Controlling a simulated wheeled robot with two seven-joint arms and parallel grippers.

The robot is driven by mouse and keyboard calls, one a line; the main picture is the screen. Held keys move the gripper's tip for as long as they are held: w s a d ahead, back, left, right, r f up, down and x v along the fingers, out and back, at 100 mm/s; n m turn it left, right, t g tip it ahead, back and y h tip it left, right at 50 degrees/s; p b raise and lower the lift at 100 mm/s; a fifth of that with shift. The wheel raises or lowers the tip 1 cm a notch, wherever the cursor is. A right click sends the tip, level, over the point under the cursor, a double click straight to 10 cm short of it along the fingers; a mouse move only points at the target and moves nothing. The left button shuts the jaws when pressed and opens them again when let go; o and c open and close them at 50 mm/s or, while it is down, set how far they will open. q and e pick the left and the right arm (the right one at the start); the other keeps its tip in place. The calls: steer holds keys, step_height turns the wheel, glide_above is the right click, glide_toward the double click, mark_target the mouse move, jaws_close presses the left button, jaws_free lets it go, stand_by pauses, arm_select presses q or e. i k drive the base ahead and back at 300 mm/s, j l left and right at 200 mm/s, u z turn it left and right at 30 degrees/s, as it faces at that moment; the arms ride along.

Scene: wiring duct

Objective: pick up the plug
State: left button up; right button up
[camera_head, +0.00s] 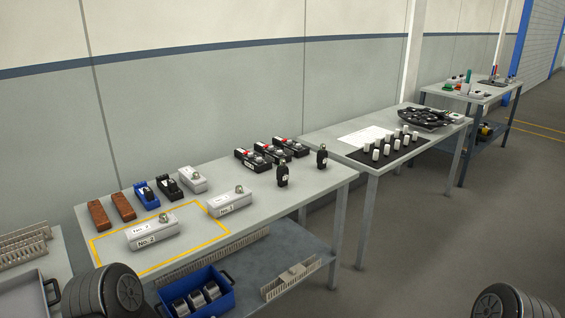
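Two small black upright pieces with pale labels stand at the right end of the near table (239,226). Neither gripper shows; only dark rounded parts, which look like my arms, show at the bottom left and bottom right corners.
Grey boxes marked No. 2 (151,234) and No. 1 (229,202) sit at a yellow outline. Several black-and-red devices (253,159) line the back. A blue bin (197,294) is on the lower shelf. A second table (351,136) holds white cylinders. Floor at right is clear.

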mark_target(281, 172)
steer(key=i+l+u, duration=0.1)
steer(key=u, duration=0.6)
steer(key=i+l+u, duration=0.3)
steer(key=i+l, duration=0.15)
steer(key=l, duration=0.2)
steer(key=i+l+u, duration=0.15)
steer(key=l, duration=0.25)
steer(key=i+l+u, duration=0.15)
steer(key=l, duration=0.2)
steer(key=i+l+u, duration=0.15)
steer(key=l, duration=0.3)
steer(key=i+l, duration=0.1)
steer(key=l, duration=0.25)
steer(key=i+l, duration=0.15)
steer(key=l, duration=0.15)
steer(key=i+l, duration=0.1)
steer(key=l, duration=0.25)
steer(key=i+l, duration=0.15)
steer(key=l, duration=0.2)
steer(key=i+l, duration=0.1)
steer(key=l, duration=0.25)
steer(key=u, duration=0.05)
